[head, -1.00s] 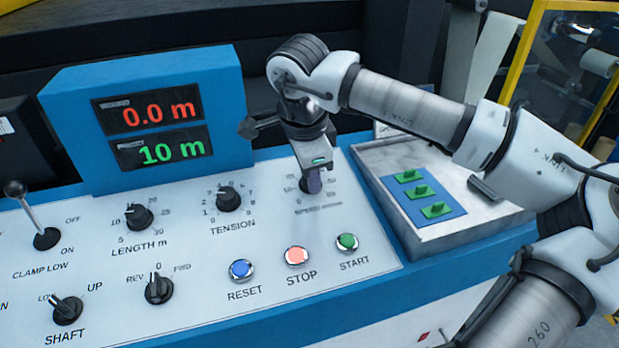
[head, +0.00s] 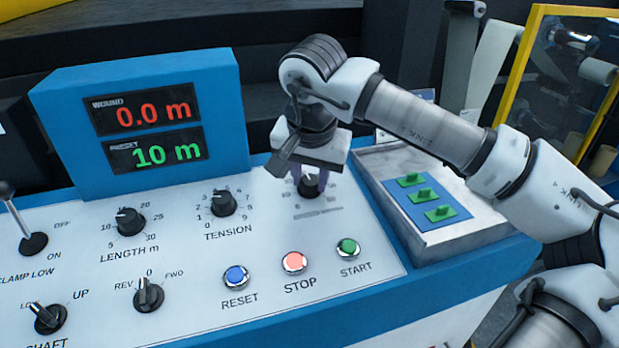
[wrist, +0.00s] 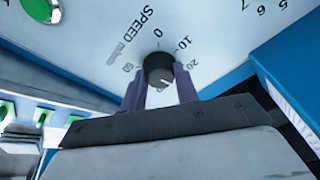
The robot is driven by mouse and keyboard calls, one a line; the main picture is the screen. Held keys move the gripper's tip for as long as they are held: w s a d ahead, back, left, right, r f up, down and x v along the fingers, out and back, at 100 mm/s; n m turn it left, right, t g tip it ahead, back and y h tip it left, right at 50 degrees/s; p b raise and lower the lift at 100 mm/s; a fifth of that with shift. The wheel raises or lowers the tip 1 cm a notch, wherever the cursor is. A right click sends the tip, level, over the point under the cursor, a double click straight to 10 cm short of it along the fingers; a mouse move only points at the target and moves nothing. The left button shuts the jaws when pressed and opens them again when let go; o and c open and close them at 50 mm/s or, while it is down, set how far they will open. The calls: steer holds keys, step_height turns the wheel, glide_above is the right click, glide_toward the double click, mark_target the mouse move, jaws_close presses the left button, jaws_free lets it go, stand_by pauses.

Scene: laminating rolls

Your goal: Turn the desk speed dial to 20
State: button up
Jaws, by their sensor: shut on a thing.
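The speed dial, a black knob (wrist: 159,70) with a white line, sits between the two purple fingers of my gripper (wrist: 161,92) in the wrist view. The fingers are shut on its sides. The label SPEED and the marks 0, 10, 20 and 60 show around it; other marks are hidden by my gripper. The white line points to the lower right in that view, seemingly a little past the 20 mark. In the head view the dial (head: 309,187) shows below my gripper (head: 311,184), its scale partly covered.
The tension dial (head: 222,203) is left of my gripper. The stop button (head: 293,262) and start button (head: 348,247) are in front. A grey tray (head: 455,232) with green pieces on a blue plate stands to the right. The display box (head: 215,100) rises behind left.

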steer(key=n, duration=0.6)
steer(key=shift+d+n+y+b, duration=0.1)
steer(key=shift+n+y+b, duration=0.2)
steer(key=shift+y+b, duration=0.1)
stand_by(0.4)
steer(key=o, duration=1)
steer(key=shift+r, duration=0.15)
steer(key=v, duration=1.3)
steer(key=shift+s+d+r, duration=0.1)
steer(key=shift+s+r, duration=0.05)
steer(key=shift+r, duration=0.15)
